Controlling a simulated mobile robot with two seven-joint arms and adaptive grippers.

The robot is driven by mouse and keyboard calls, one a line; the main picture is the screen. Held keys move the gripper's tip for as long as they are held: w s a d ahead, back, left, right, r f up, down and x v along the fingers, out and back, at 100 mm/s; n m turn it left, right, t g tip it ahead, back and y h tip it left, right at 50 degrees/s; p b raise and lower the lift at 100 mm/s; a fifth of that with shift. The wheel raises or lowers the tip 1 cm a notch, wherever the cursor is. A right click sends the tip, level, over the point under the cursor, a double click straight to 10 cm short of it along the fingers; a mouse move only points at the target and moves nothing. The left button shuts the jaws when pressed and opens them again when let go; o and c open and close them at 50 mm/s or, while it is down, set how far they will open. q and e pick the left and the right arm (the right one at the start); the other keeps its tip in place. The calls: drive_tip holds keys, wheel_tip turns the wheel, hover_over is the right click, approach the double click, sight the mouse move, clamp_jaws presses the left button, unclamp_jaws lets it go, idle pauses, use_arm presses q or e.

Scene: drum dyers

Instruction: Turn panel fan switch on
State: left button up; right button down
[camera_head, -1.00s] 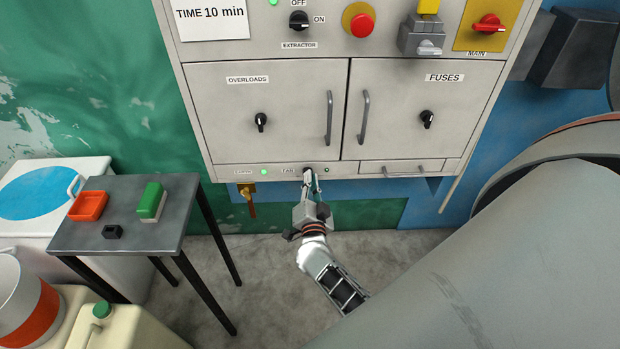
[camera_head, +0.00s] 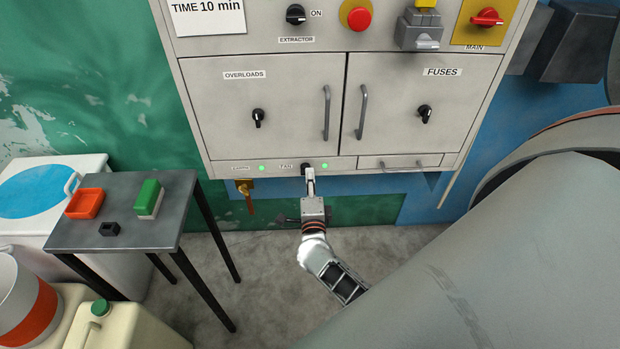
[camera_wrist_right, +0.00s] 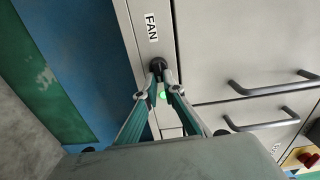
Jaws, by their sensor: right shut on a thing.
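The fan switch (camera_head: 306,167) is a small black knob on the lower strip of the grey panel, just right of the FAN label (camera_head: 287,166). A green lamp (camera_head: 325,166) glows to its right. My right gripper (camera_head: 309,174) reaches up to the knob from below, and its fingers cover part of it. In the right wrist view the two fingertips (camera_wrist_right: 162,74) are shut on the black knob (camera_wrist_right: 157,65), with the FAN label (camera_wrist_right: 151,27) beyond and the lit green lamp (camera_wrist_right: 162,95) between the fingers. My left gripper is not in view.
Another lit green lamp (camera_head: 262,168) is left of the FAN label. Cabinet doors with handles (camera_head: 326,113) are above the strip. A metal table (camera_head: 150,228) stands left, and a large grey drum (camera_head: 500,250) fills the right.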

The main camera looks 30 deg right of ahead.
drive_tip(key=shift+m, duration=0.4)
drive_tip(key=shift+r, duration=0.1)
drive_tip(key=c, duration=2.2)
unclamp_jaws()
drive_tip(key=shift+o, duration=0.2)
drive_tip(key=v, duration=1.2)
